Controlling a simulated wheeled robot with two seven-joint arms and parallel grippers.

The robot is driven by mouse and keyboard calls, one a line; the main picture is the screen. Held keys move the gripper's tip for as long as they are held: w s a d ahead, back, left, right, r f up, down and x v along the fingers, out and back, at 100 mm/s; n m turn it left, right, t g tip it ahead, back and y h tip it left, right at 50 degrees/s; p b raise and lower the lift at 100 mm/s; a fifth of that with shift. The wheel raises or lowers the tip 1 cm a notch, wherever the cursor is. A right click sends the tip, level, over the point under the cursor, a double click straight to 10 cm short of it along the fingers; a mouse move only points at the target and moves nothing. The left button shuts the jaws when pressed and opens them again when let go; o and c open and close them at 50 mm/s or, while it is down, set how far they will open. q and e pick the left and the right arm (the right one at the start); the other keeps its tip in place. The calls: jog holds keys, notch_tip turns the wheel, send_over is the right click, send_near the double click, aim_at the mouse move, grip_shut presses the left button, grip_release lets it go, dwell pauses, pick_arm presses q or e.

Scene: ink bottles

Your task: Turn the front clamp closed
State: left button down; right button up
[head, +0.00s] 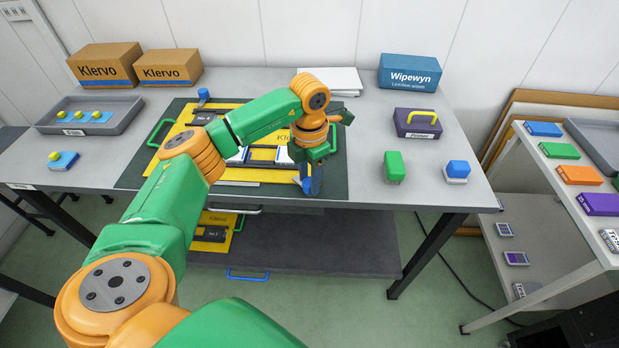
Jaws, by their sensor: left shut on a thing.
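My left gripper (307,168) reaches over the right front part of the yellow plate (237,174) on the table. It is shut on the front clamp (315,182), a blue part at the plate's front right corner. The gripper and wrist hide part of the clamp, so I cannot tell its exact angle. A second blue clamp (203,95) stands at the back left of the plate. My right gripper is not in view.
Right of the mat stand a green block (394,166), a blue-topped block (457,171) and a purple case (417,123) with a yellow handle. A grey tray (125,117) is at the left. Boxes line the back. The right front tabletop has free room.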

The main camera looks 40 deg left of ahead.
aim_at(309, 182)
pick_arm(q)
jog(key=m, duration=0.4)
jog(key=shift+m, duration=0.3)
jog(key=m, duration=0.4)
jog(key=shift+m+b, duration=0.3)
jog(key=shift+b, duration=0.1)
jog(key=shift+m, duration=0.3)
jog(key=shift+c, duration=2.2)
grip_release()
notch_tip(309, 182, up, 7)
jog(key=shift+r+b, duration=0.1)
jog(key=shift+b, duration=0.3)
